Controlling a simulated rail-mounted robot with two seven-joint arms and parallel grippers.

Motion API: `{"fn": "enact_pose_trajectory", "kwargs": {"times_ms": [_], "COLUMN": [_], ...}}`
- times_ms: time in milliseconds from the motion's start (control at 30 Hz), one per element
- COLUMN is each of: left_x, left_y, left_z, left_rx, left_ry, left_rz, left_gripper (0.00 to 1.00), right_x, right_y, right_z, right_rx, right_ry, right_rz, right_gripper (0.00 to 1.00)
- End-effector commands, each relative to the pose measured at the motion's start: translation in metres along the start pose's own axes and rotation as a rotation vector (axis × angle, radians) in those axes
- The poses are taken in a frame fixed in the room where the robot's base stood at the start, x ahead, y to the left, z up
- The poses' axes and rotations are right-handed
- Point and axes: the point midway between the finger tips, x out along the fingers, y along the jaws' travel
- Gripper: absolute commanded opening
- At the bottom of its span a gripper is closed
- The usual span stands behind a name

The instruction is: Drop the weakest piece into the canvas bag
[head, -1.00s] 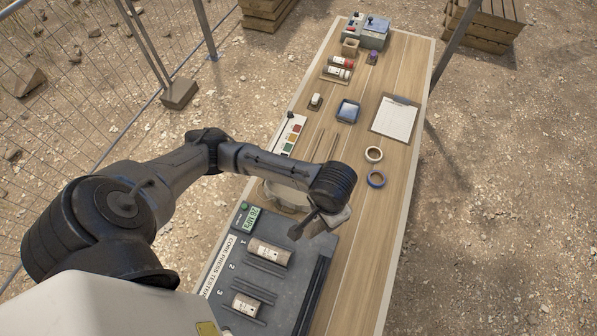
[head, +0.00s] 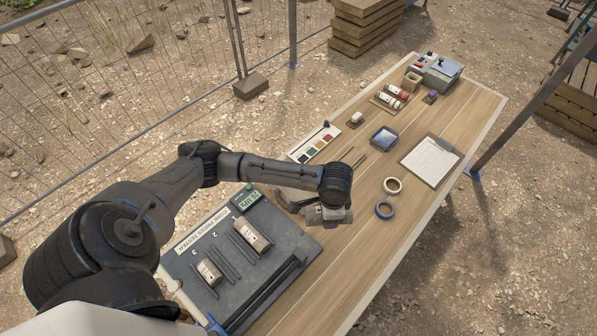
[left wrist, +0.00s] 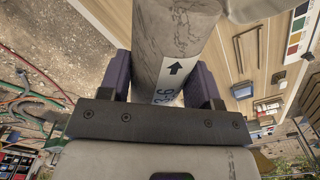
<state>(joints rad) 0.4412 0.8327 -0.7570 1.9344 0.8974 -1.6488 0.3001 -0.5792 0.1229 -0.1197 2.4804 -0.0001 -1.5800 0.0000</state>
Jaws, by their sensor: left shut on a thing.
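My left gripper (head: 326,212) is above the table just past the core press tester (head: 187,275). In the left wrist view its two fingers (left wrist: 163,80) are shut on a grey cylindrical core (left wrist: 176,45) with a white arrow label. Two other labelled cores, one (head: 252,236) in slot 1 and one (head: 209,272) in slot 3, lie on the tester; slot 2 between them is empty. A pale object, perhaps the canvas bag (head: 291,193), is mostly hidden behind my left arm; a pale edge (left wrist: 255,8) shows beside the held core. My right gripper is not in view.
The tester's green display (head: 248,199) is lit; I cannot read it surely. A wire fence stands left.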

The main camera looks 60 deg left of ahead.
Motion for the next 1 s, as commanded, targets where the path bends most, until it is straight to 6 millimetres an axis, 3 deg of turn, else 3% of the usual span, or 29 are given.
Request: {"fn": "enact_pose_trajectory", "kwargs": {"times_ms": [33, 200, 500, 700, 1000], "left_x": [0.020, 0.060, 0.108, 0.122, 0.131], "left_y": [-0.021, -0.086, -0.187, -0.229, -0.254], "left_z": [0.001, 0.008, 0.037, 0.056, 0.068], "left_rx": [0.053, 0.272, 0.595, 0.732, 0.817], "left_ry": [-0.002, -0.001, 0.000, 0.002, 0.002], "left_rz": [-0.004, -0.005, -0.004, -0.003, -0.002], "left_gripper": [0.09, 0.09, 0.09, 0.09, 0.09], "right_x": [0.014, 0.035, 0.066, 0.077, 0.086], "right_y": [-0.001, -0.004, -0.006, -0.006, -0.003], "right_z": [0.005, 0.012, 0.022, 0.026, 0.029], "right_rx": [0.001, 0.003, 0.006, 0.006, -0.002], "right_ry": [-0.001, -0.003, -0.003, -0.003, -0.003], "right_rz": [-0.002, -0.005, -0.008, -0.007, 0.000], "right_gripper": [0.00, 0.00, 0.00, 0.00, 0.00]}}
